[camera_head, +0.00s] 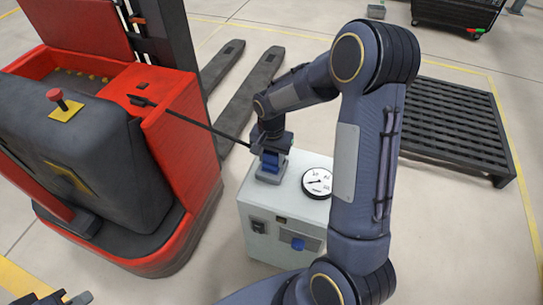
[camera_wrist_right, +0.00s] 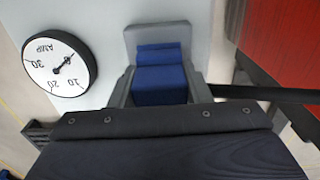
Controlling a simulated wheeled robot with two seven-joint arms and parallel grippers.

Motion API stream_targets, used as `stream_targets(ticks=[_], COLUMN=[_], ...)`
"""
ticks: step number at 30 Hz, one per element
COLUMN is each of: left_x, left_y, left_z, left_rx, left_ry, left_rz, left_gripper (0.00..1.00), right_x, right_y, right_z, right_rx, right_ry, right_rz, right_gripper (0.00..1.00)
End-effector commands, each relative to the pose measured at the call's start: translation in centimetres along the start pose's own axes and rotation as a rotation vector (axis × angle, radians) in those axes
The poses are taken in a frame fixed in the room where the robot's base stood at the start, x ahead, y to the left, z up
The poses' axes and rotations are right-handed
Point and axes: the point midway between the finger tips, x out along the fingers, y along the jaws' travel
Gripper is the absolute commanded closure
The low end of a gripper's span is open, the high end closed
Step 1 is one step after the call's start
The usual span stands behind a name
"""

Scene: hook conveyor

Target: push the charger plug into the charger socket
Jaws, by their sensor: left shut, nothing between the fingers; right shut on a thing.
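My right gripper (camera_head: 271,150) is shut on the blue charger plug (camera_wrist_right: 160,85), just above the top of the light grey charger cabinet (camera_head: 258,214). A black cable (camera_head: 195,124) runs from the red truck to this gripper. A grey housing, which looks like the charger socket (camera_wrist_right: 157,33), is right at the plug on the cabinet top; it also shows in the head view (camera_head: 268,178). The fingers partly hide the joint, so I cannot tell how deep the plug sits. My left gripper (camera_head: 62,299) is shut and empty at the bottom left edge.
A round gauge (camera_head: 317,182) sits on the cabinet top beside the right gripper. The red truck (camera_head: 180,150) stands to the left, with dark forks (camera_head: 245,95) behind. A black pallet (camera_head: 455,130) lies at the right. Open floor lies in front of the cabinet.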

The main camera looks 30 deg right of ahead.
Motion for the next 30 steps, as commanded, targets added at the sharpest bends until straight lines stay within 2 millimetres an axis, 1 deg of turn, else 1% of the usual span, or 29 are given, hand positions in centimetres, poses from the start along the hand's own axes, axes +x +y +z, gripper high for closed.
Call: stream_targets(ticks=[22,23,28,30], left_x=[0.8,0.8,0.7,0.7], left_y=[-0.4,-0.3,-0.3,-0.3], left_z=[0.4,0.4,0.4,0.4], left_rx=[0.0,0.0,0.0,0.0], left_ry=[0.0,0.0,0.0,0.0], left_rz=[0.0,0.0,0.0,0.0], left_gripper=[1.0,1.0,1.0,1.0], right_x=[1.3,1.2,1.2,1.2], right_y=[0.0,0.0,0.0,0.0], right_z=[0.0,0.0,0.0,0.0], right_rx=[0.0,0.0,0.0,0.0], right_ry=[0.0,0.0,-0.001,0.0], right_rz=[0.0,0.0,0.0,0.0], right_gripper=[0.77,0.54,0.32,0.31])
